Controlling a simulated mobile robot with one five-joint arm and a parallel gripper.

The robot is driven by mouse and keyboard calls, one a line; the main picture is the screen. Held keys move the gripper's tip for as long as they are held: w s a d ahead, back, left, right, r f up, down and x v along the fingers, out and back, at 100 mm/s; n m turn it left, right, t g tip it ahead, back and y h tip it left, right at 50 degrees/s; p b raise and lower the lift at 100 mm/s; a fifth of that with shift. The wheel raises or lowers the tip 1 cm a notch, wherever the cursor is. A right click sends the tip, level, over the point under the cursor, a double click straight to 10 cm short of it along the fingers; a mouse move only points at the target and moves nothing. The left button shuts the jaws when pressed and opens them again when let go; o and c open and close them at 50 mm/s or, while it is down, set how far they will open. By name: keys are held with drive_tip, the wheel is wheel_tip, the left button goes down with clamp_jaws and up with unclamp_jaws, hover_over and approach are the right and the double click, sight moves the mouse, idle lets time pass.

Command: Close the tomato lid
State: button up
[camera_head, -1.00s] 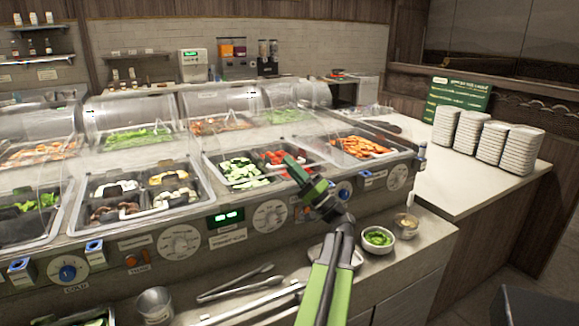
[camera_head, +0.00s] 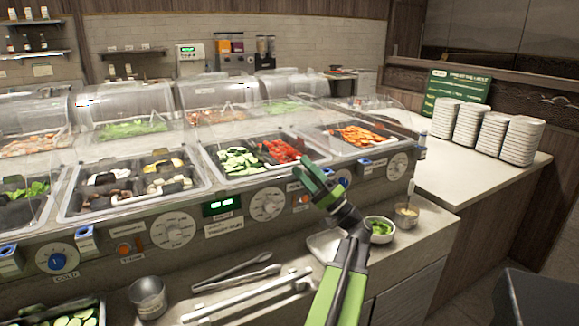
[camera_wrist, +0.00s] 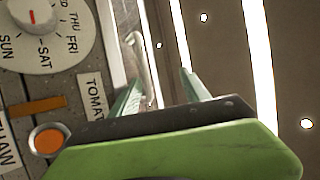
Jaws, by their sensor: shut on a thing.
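The tomato well (camera_head: 281,150) holds red pieces, plainly visible in the head view, right of the cucumber. My gripper (camera_head: 304,170) is at the counter's front edge, just in front of and right of the tomatoes. In the wrist view my gripper (camera_wrist: 160,90) has its two fingers at a pale, thin, curved bar (camera_wrist: 145,65) that looks like the tomato lid's handle, and is shut on it. A label (camera_wrist: 95,95) reading "TOMAT" is left of the fingers. The lid's clear panel cannot be made out well in the head view.
A dial (camera_wrist: 35,25) and an orange button (camera_wrist: 48,140) are on the panel beside my gripper. A bowl of green food (camera_head: 380,229) and a cup (camera_head: 406,215) stand on the lower shelf. Tongs (camera_head: 235,280) lie to the left. Stacked plates (camera_head: 470,125) stand far right.

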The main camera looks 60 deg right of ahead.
drive_tip(key=b+v, duration=0.4)
drive_tip(key=v, duration=0.6)
drive_tip(key=shift+s+b, duration=0.35)
drive_tip(key=shift+a+r, duration=0.1)
